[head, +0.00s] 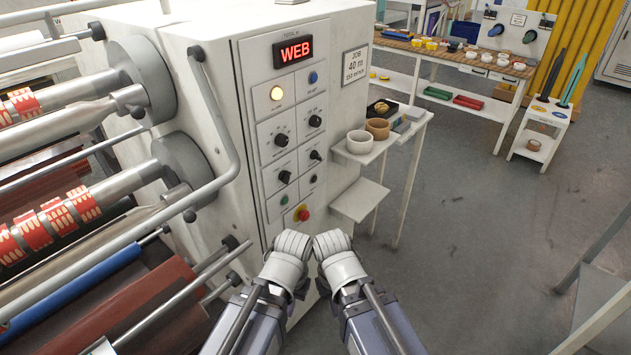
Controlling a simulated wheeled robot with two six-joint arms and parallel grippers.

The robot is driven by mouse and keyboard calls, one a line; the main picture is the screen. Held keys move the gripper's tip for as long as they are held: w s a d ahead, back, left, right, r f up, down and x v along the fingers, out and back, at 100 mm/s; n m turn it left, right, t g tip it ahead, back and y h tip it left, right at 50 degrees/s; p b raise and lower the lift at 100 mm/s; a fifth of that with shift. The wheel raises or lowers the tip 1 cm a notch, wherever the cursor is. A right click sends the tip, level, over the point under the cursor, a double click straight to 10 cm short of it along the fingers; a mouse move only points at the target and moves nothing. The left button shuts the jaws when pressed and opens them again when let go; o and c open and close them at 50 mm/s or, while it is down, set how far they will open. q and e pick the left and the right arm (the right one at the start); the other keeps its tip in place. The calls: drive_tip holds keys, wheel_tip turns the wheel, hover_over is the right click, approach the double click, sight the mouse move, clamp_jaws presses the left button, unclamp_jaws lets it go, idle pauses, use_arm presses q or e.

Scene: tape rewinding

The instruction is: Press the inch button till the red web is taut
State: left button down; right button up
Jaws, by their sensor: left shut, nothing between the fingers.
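The control panel (285,130) is on the white machine cabinet. The labels are too small to read, so I cannot tell which is the inch button. Red and white patterned bands (72,213) wrap the rollers at left. I cannot tell how taut they are. My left gripper (292,244) is shut and empty below the panel. My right gripper (332,243) is beside it; its jaws are unclear.
A curved grey rail (222,120) stands left of the panel. A small white side table (385,145) with bowls is right of the cabinet. A workbench (455,58) with coloured parts is farther back. The grey floor (480,240) at right is mostly clear.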

clamp_jaws()
idle(1.2)
drive_tip(key=w+a+f+m+t+y+b, duration=0.1)
drive_tip(key=w+f+m+t+y+b, duration=0.15)
drive_tip(key=w+t+b, duration=0.65)
drive_tip(key=w+a+f+m+y+b, duration=0.1)
drive_tip(key=w+a+f+m+b, duration=0.15)
drive_tip(key=w, duration=1.15)
drive_tip(key=w+d+r+m+t+b, duration=0.5)
drive_tip(key=w+d+r+t+b, duration=0.2)
drive_tip(key=w+t+b, duration=0.3)
drive_tip(key=shift+w+d+r+t+h, duration=0.4)
drive_tip(key=shift+w+r+h, duration=0.05)
drive_tip(key=shift+w+r, duration=0.4)
drive_tip(key=shift+a, duration=0.1)
